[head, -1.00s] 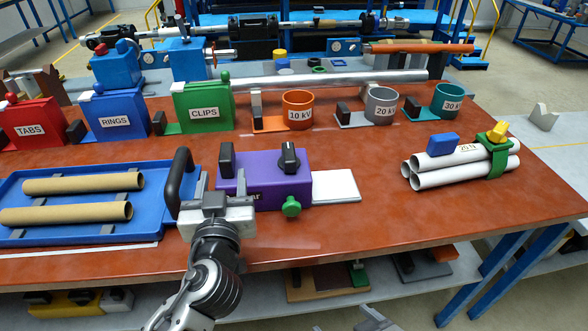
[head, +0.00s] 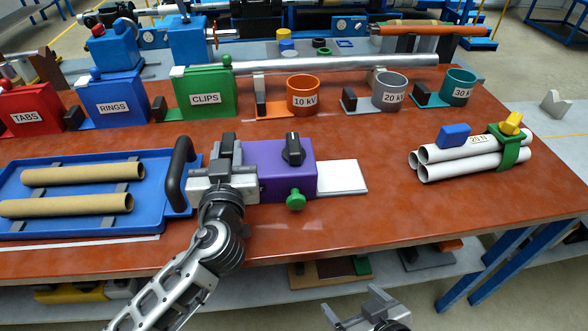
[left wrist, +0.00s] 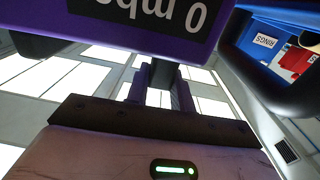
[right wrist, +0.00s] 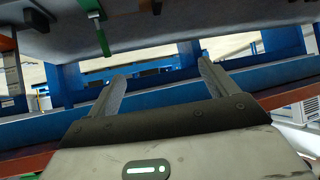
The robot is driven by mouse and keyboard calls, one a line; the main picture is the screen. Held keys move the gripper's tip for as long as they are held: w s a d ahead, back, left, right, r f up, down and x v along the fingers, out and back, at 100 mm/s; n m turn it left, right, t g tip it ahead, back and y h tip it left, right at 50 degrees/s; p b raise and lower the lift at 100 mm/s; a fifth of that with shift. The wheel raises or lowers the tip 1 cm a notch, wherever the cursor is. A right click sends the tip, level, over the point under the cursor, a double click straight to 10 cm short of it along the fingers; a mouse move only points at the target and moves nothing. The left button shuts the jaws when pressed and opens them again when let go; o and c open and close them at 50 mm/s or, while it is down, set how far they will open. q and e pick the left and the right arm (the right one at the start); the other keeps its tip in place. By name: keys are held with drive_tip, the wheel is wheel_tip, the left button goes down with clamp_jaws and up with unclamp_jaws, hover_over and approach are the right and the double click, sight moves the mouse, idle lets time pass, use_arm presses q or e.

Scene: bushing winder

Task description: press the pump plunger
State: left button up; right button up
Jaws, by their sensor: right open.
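The purple pump box (head: 278,165) stands on the red-brown table with a black knob (head: 292,149) on top and a green knob (head: 296,200) in front. A black upright block (head: 228,142) shows at its left end; I cannot tell whether it is the plunger. My left gripper (head: 228,158) is at the box's left end with its fingers drawn close together. In the left wrist view the fingers (left wrist: 162,82) are below the box's label face (left wrist: 150,15); contact is unclear. My right gripper (head: 362,308) is open and empty, low before the table's front edge.
A blue tray (head: 70,226) with brown tubes and a black handle (head: 181,172) lies just left of the left gripper. A white plate (head: 343,177) adjoins the box's right side. White tubes (head: 460,165) lie at the right; the table between is clear.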

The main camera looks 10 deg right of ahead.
drive_tip(key=shift+r, duration=0.15)
drive_tip(key=c, duration=0.4)
drive_tip(key=shift+w+a+r, duration=0.15)
drive_tip(key=shift+w+a, duration=0.05)
drive_tip(key=c, duration=0.6)
drive_tip(key=shift+w+a+r+n+g, duration=0.2)
drive_tip(key=shift+a+r+n+g, duration=0.15)
drive_tip(key=shift+a, duration=0.25)
drive_tip(key=shift+w+a+r+n+g, duration=0.25)
drive_tip(key=shift+a+r+n, duration=0.15)
drive_tip(key=shift+a, duration=0.15)
clamp_jaws()
drive_tip(key=a+r+n+h, duration=0.1)
drive_tip(key=a+r+n, duration=0.2)
drive_tip(key=r+n, duration=0.7)
drive_tip(key=a+r+n+h, duration=0.2)
drive_tip(key=r+n, duration=0.8)
drive_tip(key=n, duration=1.1)
drive_tip(key=shift+a, duration=1)
drive_tip(key=shift+n, duration=0.25)
